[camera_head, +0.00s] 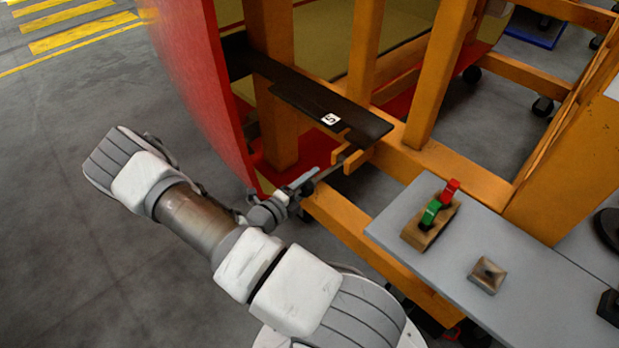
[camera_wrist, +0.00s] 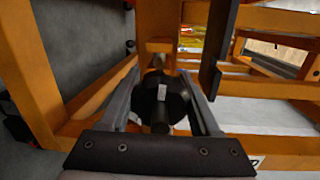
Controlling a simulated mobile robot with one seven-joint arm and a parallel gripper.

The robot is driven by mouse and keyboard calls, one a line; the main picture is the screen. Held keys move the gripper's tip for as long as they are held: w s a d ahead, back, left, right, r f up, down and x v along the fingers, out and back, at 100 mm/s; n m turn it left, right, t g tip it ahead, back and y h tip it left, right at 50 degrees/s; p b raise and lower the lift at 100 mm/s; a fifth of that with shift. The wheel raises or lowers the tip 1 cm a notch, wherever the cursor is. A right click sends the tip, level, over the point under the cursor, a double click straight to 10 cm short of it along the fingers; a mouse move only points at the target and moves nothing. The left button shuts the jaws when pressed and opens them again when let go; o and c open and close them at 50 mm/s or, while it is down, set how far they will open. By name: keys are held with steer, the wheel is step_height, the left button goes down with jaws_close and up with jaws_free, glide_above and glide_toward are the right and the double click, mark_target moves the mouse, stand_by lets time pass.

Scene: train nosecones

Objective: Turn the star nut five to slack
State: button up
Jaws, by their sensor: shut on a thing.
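The star nut five (camera_wrist: 172,103) is a dark, lobed knob with a pale mark, on a short rod, in the middle of the wrist view. My gripper (camera_wrist: 160,80) has one finger on each side of it and is shut on it. The head view shows my gripper (camera_head: 305,188) below and left of a black plate (camera_head: 362,121) with a white label 5 (camera_head: 330,119). There the nut is mostly hidden by my gripper, and its turn angle cannot be read.
Orange frame beams (camera_head: 455,170) stand close around my gripper, with a red curved panel (camera_head: 195,85) to the left. A grey shelf (camera_head: 540,275) at right holds a red and green clamp (camera_head: 432,215) and a small metal block (camera_head: 487,275). Open floor (camera_head: 60,200) lies left.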

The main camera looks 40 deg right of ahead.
steer(key=shift+n, duration=0.4)
steer(key=o, duration=1.4)
steer(key=s+a, duration=0.1)
steer(key=a, duration=0.4)
steer(key=s+a+r, duration=0.1)
steer(key=a, duration=0.5)
steer(key=s+a, duration=0.1)
steer(key=a, duration=0.5)
steer(key=shift+a+r, duration=0.1)
steer(key=shift+r, duration=0.15)
